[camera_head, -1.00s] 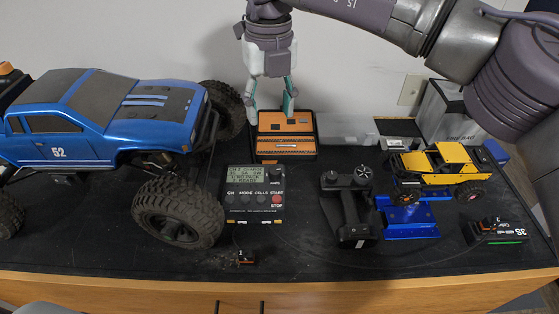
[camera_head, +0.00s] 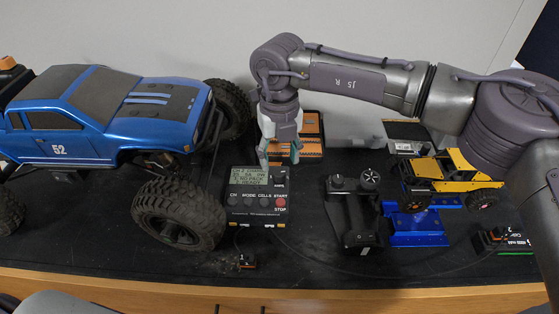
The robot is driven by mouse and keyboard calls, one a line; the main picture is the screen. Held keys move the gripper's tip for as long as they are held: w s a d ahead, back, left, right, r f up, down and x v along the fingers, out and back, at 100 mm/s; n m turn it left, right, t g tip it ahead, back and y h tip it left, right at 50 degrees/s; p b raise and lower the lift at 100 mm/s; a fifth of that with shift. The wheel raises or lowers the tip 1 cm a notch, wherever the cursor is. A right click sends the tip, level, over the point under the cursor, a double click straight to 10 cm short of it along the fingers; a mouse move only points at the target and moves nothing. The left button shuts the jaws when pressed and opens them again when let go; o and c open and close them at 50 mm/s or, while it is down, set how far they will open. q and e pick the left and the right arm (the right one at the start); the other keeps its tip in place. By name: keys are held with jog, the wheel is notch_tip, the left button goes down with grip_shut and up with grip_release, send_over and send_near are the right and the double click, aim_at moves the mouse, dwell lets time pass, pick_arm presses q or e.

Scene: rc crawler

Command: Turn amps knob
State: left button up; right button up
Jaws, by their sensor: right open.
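The charger (camera_head: 240,215) is a black box with a green lit screen (camera_head: 248,177), several small dark knobs and a red start/stop button (camera_head: 281,201). The amps knob (camera_head: 279,176) is the small dark one at its upper right, beside the screen, with its label below. My right gripper (camera_head: 279,158) points down just above the charger's back edge, near the knob. Its fingers are open, one on either side of the knob's line in the picture. I cannot tell its height over the knob, and no contact shows. My left gripper is out of view.
A large blue truck (camera_head: 150,130) stands left of the charger, its front wheel (camera_head: 178,215) close by. An orange tool case (camera_head: 312,137) lies behind. A black transmitter (camera_head: 355,212) and a yellow crawler (camera_head: 455,170) on a blue stand (camera_head: 418,228) are right. A small connector (camera_head: 246,261) lies in front.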

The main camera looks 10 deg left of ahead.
aim_at(279, 172)
jog(key=shift+f+p, duration=0.6)
jog(key=shift+f, duration=1.45)
grip_shut()
